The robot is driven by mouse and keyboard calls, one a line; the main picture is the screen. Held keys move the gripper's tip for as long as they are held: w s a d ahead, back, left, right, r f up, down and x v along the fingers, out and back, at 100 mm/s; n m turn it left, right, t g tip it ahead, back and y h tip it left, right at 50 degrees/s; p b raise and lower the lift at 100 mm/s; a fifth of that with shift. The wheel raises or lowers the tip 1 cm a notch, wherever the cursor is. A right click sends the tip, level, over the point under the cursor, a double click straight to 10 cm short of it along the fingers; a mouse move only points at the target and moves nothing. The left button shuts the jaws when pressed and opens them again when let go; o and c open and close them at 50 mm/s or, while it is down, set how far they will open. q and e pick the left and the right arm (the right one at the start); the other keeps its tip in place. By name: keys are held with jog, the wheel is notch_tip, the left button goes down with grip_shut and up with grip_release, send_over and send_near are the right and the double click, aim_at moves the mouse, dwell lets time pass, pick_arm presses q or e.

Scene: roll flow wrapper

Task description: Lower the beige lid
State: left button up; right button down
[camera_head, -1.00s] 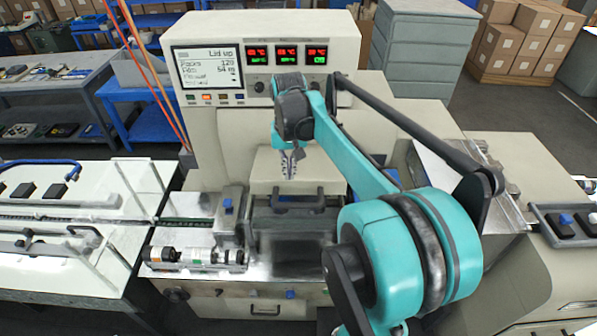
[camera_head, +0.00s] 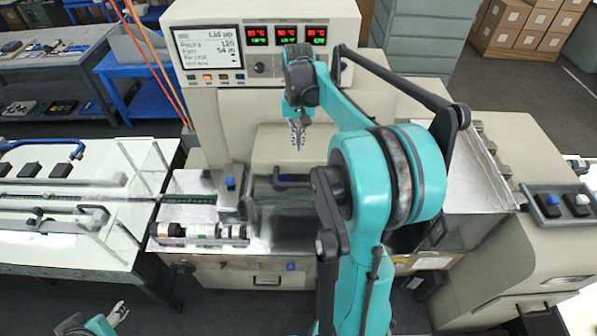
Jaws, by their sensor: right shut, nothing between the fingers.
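The beige lid (camera_head: 270,142) is at the middle of the wrapping machine, with a dark bar handle (camera_head: 277,183) along its front lower side. The machine's screen (camera_head: 208,48) reads "Lid up". My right gripper (camera_head: 298,148) is shut and empty, pointing down in front of the lid's beige face and above the handle. A gap to the handle shows in the picture; whether it touches the lid I cannot tell. My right arm hides the lid's right side. My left gripper (camera_head: 120,308) shows small at the bottom left, over the floor, far from the lid.
Red and green readouts (camera_head: 286,35) sit beside the screen. A row of rollers (camera_head: 200,232) and a blue-knobbed block (camera_head: 230,188) stand left of the lid area. A white conveyor table (camera_head: 70,240) is at the left, a button box (camera_head: 560,203) at the right.

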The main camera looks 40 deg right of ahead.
notch_tip(320, 180, down, 10)
jog(key=s+a, duration=0.2)
jog(key=shift+s, duration=0.15)
jog(key=shift+d, duration=0.1)
